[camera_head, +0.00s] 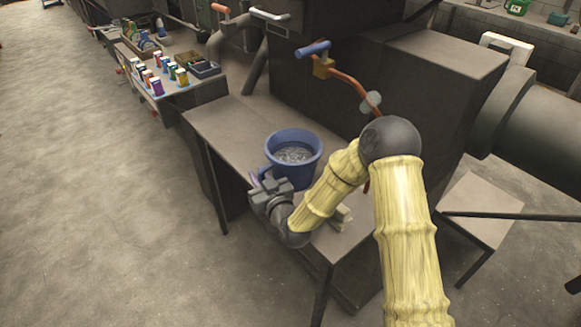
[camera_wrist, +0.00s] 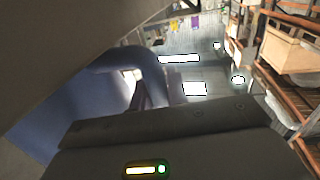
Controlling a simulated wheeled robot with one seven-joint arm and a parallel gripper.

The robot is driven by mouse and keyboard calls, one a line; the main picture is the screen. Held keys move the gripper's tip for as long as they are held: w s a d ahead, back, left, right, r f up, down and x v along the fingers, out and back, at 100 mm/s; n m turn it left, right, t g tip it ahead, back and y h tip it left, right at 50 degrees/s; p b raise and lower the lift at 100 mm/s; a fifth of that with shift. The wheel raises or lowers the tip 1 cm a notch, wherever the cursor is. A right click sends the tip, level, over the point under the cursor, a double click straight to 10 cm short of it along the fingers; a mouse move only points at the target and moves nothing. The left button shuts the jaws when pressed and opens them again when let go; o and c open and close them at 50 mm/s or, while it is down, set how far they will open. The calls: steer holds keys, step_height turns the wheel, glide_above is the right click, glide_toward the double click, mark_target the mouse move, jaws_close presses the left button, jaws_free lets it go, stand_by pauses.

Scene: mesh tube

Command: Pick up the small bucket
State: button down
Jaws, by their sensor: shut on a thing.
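The small blue bucket (camera_head: 292,150) is upright on, or just above, the grey table; I cannot tell whether its base touches. Its inside looks grey and shiny. In the wrist view the blue bucket side (camera_wrist: 50,125) fills the left, and its curved blue handle (camera_wrist: 140,62) arches towards my gripper. My gripper (camera_head: 268,184) is at the bucket's near left side, shut on the handle. In the wrist view my gripper (camera_wrist: 142,95) reaches into the loop of the handle, and the fingertips are partly hidden.
The grey table (camera_head: 222,122) has bare room left of the bucket. A small pale block (camera_head: 343,216) lies near my forearm. A bent orange pipe with a blue handle (camera_head: 313,49) rises behind the bucket. Small coloured boxes (camera_head: 156,86) stand on a side table at the upper left.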

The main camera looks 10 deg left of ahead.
steer(key=shift+r, duration=0.2)
step_height(320, 180, up, 10)
steer(key=shift+f, duration=0.15)
stand_by(1.0)
steer(key=shift+a, duration=0.1)
stand_by(0.7)
